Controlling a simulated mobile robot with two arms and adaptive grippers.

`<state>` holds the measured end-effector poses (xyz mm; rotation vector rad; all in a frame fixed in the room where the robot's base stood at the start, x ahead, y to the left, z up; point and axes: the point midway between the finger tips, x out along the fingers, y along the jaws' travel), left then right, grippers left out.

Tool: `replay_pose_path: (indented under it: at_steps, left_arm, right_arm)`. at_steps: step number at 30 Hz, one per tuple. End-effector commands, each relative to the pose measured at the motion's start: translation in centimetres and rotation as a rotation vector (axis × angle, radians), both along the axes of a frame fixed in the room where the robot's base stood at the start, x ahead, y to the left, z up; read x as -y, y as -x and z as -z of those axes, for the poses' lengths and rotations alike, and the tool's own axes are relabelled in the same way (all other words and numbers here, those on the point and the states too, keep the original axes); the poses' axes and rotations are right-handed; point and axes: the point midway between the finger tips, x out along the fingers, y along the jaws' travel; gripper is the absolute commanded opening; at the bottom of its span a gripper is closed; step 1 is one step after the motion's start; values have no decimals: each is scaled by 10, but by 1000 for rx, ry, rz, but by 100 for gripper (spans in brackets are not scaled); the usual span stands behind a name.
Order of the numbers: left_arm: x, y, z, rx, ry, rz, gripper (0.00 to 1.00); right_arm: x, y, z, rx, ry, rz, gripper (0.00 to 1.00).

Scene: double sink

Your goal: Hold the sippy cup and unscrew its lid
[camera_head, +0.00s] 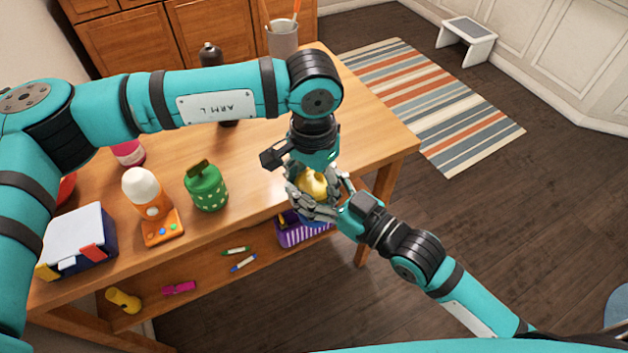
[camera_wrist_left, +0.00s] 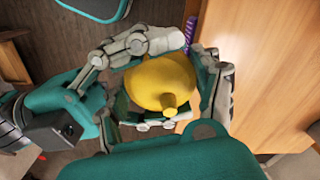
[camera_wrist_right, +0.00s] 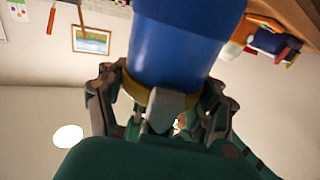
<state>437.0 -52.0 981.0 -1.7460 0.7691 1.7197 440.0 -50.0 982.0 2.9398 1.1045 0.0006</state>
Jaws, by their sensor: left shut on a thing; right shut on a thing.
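The sippy cup has a yellow lid (camera_head: 313,184) with a spout and a blue body (camera_wrist_right: 178,45). It is off the table's front edge, between my two grippers. My left gripper (camera_wrist_left: 165,85) comes from above, its fingers wrapped around the yellow lid (camera_wrist_left: 160,80). My right gripper (camera_wrist_right: 160,110) comes from the lower right in the head view and is shut on the cup from the side, near the yellow rim (camera_wrist_right: 133,88). The fingers crowd together in the head view (camera_head: 318,203), so the exact contacts and most of the blue body are hidden there.
On the wooden table (camera_head: 255,165) stand a green dotted jar (camera_head: 206,188), an orange-and-white bottle (camera_head: 146,193), a box (camera_head: 78,243) and a dark bottle (camera_head: 210,54). A purple striped basket (camera_head: 303,232) is on the shelf below. Open floor lies to the right.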

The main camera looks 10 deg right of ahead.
Motion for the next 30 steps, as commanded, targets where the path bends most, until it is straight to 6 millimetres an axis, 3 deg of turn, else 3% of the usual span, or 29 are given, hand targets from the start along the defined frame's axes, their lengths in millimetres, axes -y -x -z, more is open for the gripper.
replay_pose_path:
  at_steps: [10, 19, 20, 25, 30]
  left_arm:
    - [0, -1, -1, -3, 5, -272, 28]
    - [-1, -1, -1, -2, 5, -302, 27]
    - [-1, -1, -1, -2, 5, -302, 68]
    - [0, -1, -1, -2, 4, -299, 90]
    - [0, 0, -1, -4, 6, -296, 90]
  right_arm:
    - [0, 0, 0, -1, 0, 1, 0]
    - [1, 0, 1, -2, 1, 1, 0]
    - [1, 0, 1, -2, 2, 1, 0]
    - [0, 0, 1, -2, 1, 1, 0]
    - [0, 0, 0, -1, 0, 0, 0]
